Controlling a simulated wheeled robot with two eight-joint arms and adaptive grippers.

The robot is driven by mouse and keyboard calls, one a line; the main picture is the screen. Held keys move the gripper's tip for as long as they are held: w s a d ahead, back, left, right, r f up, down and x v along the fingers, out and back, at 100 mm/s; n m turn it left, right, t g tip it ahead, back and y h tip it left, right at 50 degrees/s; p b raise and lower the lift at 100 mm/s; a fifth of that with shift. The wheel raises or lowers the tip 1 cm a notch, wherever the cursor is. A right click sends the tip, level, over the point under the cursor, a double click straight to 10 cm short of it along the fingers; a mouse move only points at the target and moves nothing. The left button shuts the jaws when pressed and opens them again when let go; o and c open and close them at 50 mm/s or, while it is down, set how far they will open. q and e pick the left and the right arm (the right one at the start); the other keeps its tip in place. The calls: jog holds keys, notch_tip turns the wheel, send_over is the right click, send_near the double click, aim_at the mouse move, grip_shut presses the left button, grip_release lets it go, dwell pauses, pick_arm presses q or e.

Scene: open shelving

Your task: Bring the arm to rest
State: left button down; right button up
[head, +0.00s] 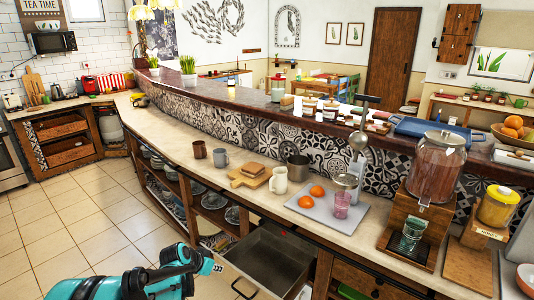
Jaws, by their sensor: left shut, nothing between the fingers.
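My left arm comes in from the bottom left, teal and dark. My left gripper (217,267) is shut and empty, at the arm's right end. It is low in front of the counter, just left of a pulled-out drawer (262,262) in the picture. I cannot tell whether it touches the drawer. My right gripper is out of view.
The counter (215,173) holds mugs, a cutting board (250,177), a metal pot (297,167), a grey tray (327,209) with oranges and a glass, and a drink dispenser (437,168). Open shelves with dishes lie below. The tiled floor (75,215) at left is clear.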

pick_arm(q)
jog(key=s+d+r+n+y, duration=0.1)
jog(key=s+r+n+y, duration=0.1)
jog(key=s+r, duration=1.15)
jog(key=s+a+f+n+y, duration=0.1)
jog(key=s+n, duration=0.2)
jog(key=s, duration=1.4)
jog(key=shift+s+f+t+y, duration=0.3)
jog(key=shift+s+f+t, duration=0.05)
jog(key=shift+s+t, duration=0.05)
